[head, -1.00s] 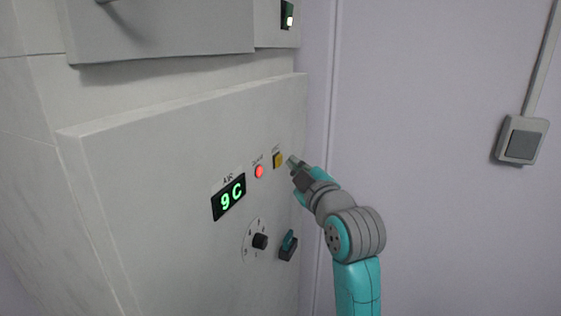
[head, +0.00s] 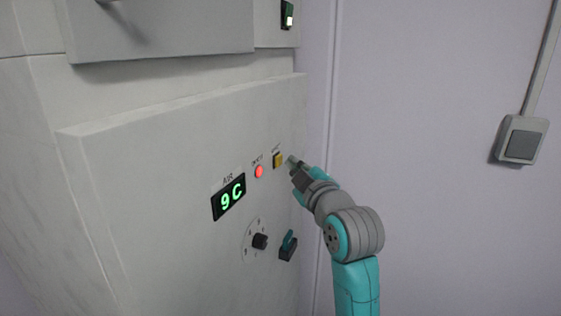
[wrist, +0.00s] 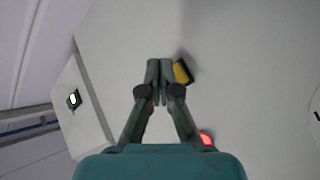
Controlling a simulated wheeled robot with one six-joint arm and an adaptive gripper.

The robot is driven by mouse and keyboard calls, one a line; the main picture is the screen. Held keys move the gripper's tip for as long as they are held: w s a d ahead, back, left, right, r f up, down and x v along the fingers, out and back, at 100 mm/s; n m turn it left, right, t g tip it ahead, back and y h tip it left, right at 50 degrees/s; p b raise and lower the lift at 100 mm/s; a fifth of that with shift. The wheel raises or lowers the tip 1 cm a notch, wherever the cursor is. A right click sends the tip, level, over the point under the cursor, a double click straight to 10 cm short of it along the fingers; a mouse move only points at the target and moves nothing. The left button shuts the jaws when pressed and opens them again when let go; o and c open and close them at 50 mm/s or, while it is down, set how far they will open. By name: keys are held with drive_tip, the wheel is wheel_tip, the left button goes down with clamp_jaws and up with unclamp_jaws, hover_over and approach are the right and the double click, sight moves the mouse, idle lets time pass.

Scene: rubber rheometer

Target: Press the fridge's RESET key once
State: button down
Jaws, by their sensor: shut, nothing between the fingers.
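The yellow square key (head: 278,160) sits on the fridge's grey front panel (head: 150,170), to the right of a red lit lamp (head: 259,171). The small label above the key is too blurred to read. My gripper (head: 291,160) is shut and empty, with its tips just right of the yellow key in the head view. In the wrist view, the shut fingertips (wrist: 159,64) appear beside the yellow key (wrist: 182,72), which is on their right. I cannot tell whether the tips touch the panel. The red lamp (wrist: 206,138) shows lower right there.
A green display (head: 230,197) reads 9C. Below are a black round knob (head: 260,241) and a teal switch (head: 289,243). A cabinet with a lit switch (head: 288,15) is above. A wall switch (head: 522,144) is on the right; the wall between is bare.

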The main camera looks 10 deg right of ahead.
drive_tip(key=shift+w+a, duration=0.2)
drive_tip(key=shift+a, duration=0.1)
drive_tip(key=shift+w+a, duration=0.25)
drive_tip(key=shift+a, duration=0.05)
idle(0.8)
drive_tip(key=shift+s+d, duration=0.1)
drive_tip(key=shift+d, duration=0.05)
drive_tip(key=shift+s+d, duration=0.4)
drive_tip(key=shift+d, duration=0.1)
drive_tip(key=shift+d, duration=0.1)
idle(0.3)
drive_tip(key=shift+s+d, duration=0.75)
drive_tip(key=shift+d, duration=0.25)
drive_tip(key=shift+s+d, duration=0.75)
drive_tip(key=shift+d, duration=0.2)
